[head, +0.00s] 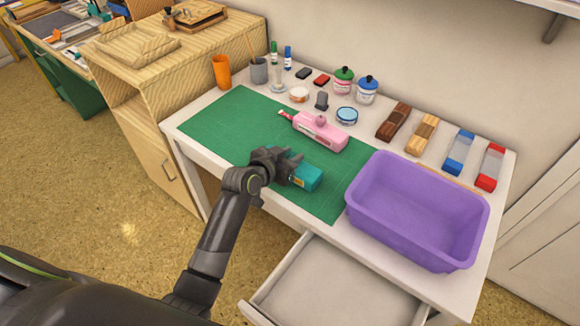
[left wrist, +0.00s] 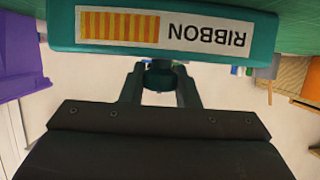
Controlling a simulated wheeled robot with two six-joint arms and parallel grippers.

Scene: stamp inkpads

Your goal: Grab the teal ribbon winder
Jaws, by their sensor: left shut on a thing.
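The teal ribbon winder (head: 306,176) is at the front of the green cutting mat (head: 232,118). My left gripper (head: 287,166) is shut on the winder from its left side. In the left wrist view the winder (left wrist: 225,32) fills the top, with a striped label reading RIBBON upside down. The gripper's fingers (left wrist: 160,78) reach a round teal part of it. I cannot tell whether the winder touches the mat. My right gripper is not in view.
A purple bin (head: 415,215) stands on the right of the desk, close to the winder. A pink bottle-shaped item (head: 320,132) lies behind it. Jars, stamps and blocks line the back. An open drawer (head: 335,285) juts out in front. The mat's left part is clear.

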